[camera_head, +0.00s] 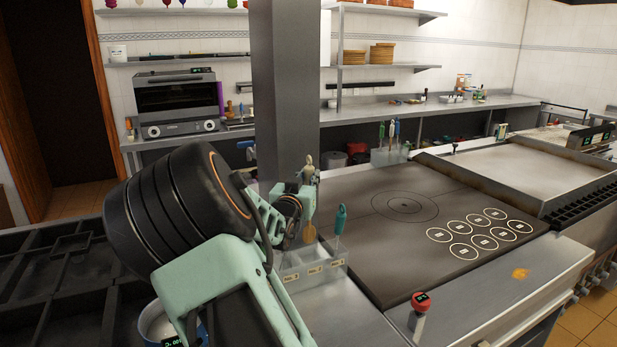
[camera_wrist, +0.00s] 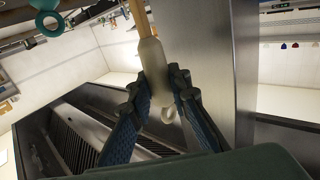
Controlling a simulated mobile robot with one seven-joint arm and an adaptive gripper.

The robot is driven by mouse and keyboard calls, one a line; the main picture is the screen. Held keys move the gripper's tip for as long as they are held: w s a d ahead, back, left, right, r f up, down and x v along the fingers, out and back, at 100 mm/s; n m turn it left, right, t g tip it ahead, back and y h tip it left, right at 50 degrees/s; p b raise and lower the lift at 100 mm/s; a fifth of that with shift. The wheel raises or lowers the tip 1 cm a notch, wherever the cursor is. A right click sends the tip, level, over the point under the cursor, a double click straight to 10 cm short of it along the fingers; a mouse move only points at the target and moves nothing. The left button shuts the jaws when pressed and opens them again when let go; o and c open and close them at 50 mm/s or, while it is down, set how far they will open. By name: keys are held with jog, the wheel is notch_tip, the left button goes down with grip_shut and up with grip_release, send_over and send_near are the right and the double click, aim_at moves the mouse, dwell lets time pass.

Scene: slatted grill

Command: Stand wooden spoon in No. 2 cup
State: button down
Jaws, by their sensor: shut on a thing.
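The wooden spoon (camera_head: 309,232) hangs roughly upright with its bowl end down, above or just behind the labelled clear cups (camera_head: 290,264). The middle cup, apparently No. 2 (camera_head: 315,270), is nearest below it; the small labels are hard to read. I cannot tell whether the spoon's tip is inside a cup. My gripper (camera_head: 304,195) is partly hidden behind my arm. In the wrist view my gripper (camera_wrist: 162,85) is shut on the spoon's pale handle (camera_wrist: 151,62), with its wooden shaft running up the picture.
A teal-handled utensil (camera_head: 340,220) stands in the right-hand cup. A dark cooktop (camera_head: 400,215) lies to the right, with a red-topped device (camera_head: 420,302) at the front counter. Another utensil holder (camera_head: 390,155) stands behind. A steel pillar (camera_head: 285,90) rises behind my arm.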

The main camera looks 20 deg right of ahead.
aim_at(309, 228)
jog(key=shift+f+b, duration=5.3)
jog(key=shift+f, duration=1.05)
jog(key=shift+f+b, duration=0.65)
jog(key=c, duration=1.7)
grip_release()
jog(key=v, duration=1.2)
